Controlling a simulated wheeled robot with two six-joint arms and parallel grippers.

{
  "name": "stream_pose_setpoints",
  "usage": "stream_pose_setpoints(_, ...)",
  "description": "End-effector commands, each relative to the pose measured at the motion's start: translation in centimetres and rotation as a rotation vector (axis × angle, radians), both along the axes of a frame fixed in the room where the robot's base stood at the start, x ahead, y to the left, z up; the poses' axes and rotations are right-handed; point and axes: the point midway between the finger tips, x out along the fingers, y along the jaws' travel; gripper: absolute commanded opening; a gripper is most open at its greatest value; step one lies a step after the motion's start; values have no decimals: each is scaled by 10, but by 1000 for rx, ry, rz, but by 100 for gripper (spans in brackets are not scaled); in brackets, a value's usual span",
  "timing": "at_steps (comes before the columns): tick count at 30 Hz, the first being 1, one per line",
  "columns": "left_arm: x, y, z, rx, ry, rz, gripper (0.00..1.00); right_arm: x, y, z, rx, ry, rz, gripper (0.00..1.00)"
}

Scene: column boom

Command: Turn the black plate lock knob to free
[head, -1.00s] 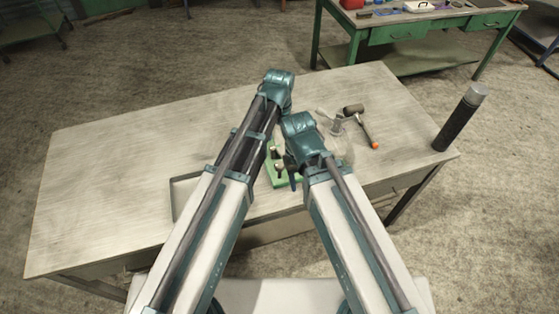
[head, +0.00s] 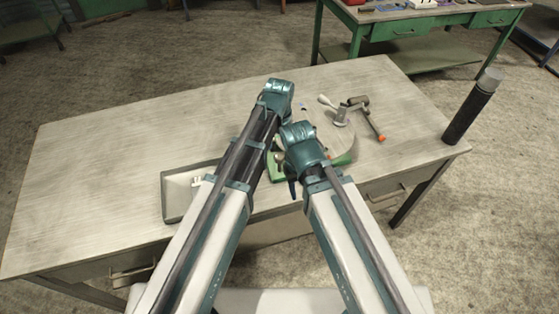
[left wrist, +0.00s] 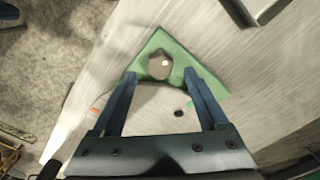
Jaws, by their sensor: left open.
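In the left wrist view my left gripper (left wrist: 160,74) is open, its two blue fingers apart with nothing between their tips that I can see held. A dark round knob (left wrist: 158,68) with a pale spot on top shows between and just beyond the fingertips, on the corner of a green base (left wrist: 205,88). I cannot tell whether the fingers reach down to it, or which way it is turned. A pale round plate (left wrist: 150,105) with a small black spot lies under the fingers. In the head view my arms hide the knob, and I cannot make out my right gripper.
In the head view a crank (head: 340,115) stands on the round plate. A hammer-like tool (head: 368,118) with an orange end lies to its right. A dark cylinder (head: 470,110) stands at the table's right edge. A shallow tray (head: 178,190) lies left; the table's left is clear.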

Motion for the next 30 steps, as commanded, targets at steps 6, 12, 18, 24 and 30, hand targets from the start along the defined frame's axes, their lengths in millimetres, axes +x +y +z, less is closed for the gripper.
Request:
stream_pose_setpoints(6,0,0,-32,0,0,0,77,0,0,-33,0,0,-1,50)
stream_pose_setpoints(12,0,0,-38,0,0,0,77,0,0,-38,0,0,-2,50)
stream_pose_setpoints(18,0,0,-37,0,0,0,77,0,0,-37,0,0,-2,50)
stream_pose_setpoints(24,0,0,-37,0,0,0,44,0,0,-37,0,0,-2,50)
stream_pose_setpoints(30,0,0,-37,0,0,0,8,0,0,-37,0,0,-2,50)
